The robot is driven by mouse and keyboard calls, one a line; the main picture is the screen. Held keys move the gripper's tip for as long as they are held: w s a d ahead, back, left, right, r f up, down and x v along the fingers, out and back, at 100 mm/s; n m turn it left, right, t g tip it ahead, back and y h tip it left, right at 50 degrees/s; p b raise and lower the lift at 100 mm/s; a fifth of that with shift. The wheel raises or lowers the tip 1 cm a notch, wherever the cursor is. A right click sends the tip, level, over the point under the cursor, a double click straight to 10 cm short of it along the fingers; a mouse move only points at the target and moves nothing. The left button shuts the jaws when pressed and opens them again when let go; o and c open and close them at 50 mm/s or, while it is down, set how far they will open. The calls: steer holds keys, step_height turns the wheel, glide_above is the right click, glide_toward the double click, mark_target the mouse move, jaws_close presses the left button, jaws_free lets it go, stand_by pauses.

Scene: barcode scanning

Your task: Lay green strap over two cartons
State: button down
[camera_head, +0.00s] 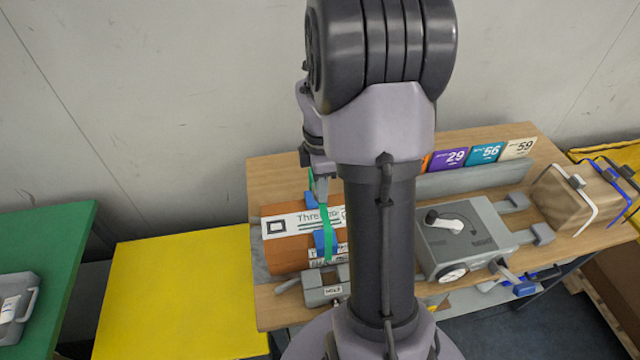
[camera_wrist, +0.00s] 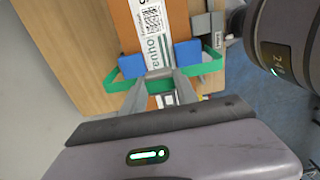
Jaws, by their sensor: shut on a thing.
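My gripper (camera_wrist: 159,76) is shut on the green strap (camera_wrist: 207,67), gripping its middle in the wrist view. The strap spreads out to both sides of the fingers and bends at its ends. In the head view the green strap (camera_head: 331,236) hangs at the right part of an orange-brown carton (camera_head: 284,262) with a white printed label. The carton (camera_wrist: 126,28) also shows beyond the fingers. Two blue blocks (camera_wrist: 187,54) sit by the strap, one on each side of the fingers. I cannot tell whether the strap touches the carton. My arm hides part of the table, and a second carton beside it cannot be made out.
The wooden table (camera_head: 268,178) also holds a grey device (camera_head: 463,240), numbered cards (camera_head: 485,153) and a brown box (camera_head: 566,200) with white and blue straps. A yellow surface (camera_head: 180,290) and a green table (camera_head: 45,245) stand left.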

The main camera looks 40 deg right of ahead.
steer(key=shift+f+b, duration=2.7)
steer(key=shift+f, duration=1.8)
steer(key=c, duration=0.9)
jaws_free()
steer(key=shift+o, duration=0.2)
steer(key=shift+r, duration=0.1)
step_height(320, 180, up, 17)
steer(key=p, duration=0.6)
steer(key=shift+r, duration=0.15)
